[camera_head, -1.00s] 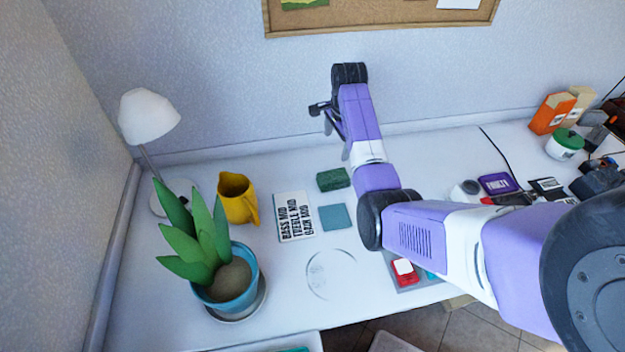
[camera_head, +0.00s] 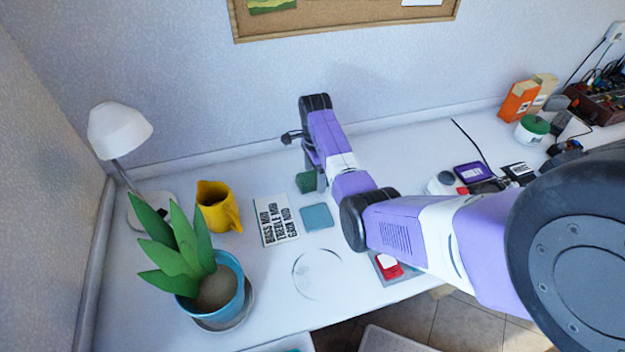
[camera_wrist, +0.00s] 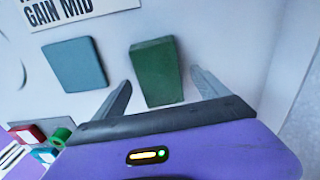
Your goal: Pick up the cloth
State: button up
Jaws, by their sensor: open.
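Two pieces could be the cloth, and I cannot tell for sure which is. One is a thick dark green block-like piece (camera_head: 305,183), perhaps folded, lying near the back of the white desk. The other is a flat teal square (camera_head: 317,217) just in front of it. In the wrist view my gripper (camera_wrist: 162,82) is open, with the green piece (camera_wrist: 156,73) between its spread fingers and a gap on each side. The teal square (camera_wrist: 75,65) lies left of the left finger. In the head view a finger partly hides the green piece.
A white card with black lettering (camera_head: 275,220) lies left of the teal square. A yellow jug (camera_head: 217,207), a potted plant (camera_head: 212,290) and a lamp (camera_head: 119,131) stand farther left. Small red and green items (camera_wrist: 28,134) lie lower left in the wrist view. The wall is close behind.

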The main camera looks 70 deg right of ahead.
aim_at(315, 176)
jog(key=shift+f, duration=0.5)
jog(key=c, duration=1.5)
jog(key=shift+o, duration=0.2)
jog(key=shift+r, duration=0.1)
notch_tip(315, 176, up, 20)
jog(key=p, duration=0.7)
